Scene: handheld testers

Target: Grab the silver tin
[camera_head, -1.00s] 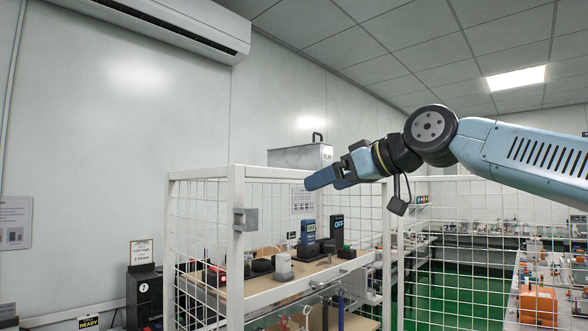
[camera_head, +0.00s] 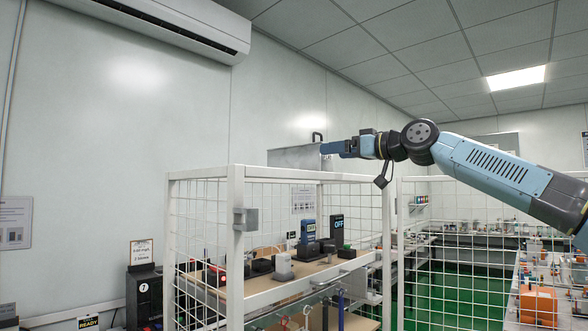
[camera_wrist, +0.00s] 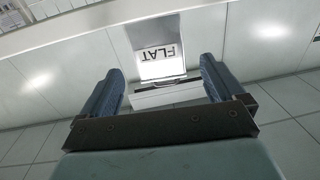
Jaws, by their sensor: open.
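A silver box-shaped tin (camera_head: 294,157) with a dark handle on top shows at the top of the white wire cage in the head view; I cannot tell what its base rests on. My gripper (camera_head: 326,148) is level with the tin's upper part and overlaps its right side in that view. The fingers are spread and empty, with gaps to both sides of the box.
The white cage (camera_head: 237,215) has posts and rails around a shelf of handheld testers (camera_head: 308,231). A wire fence (camera_head: 460,237) stands right of it, with cluttered benches behind. An air conditioner (camera_head: 160,25) hangs high on the left wall. The space above the cage is mostly clear.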

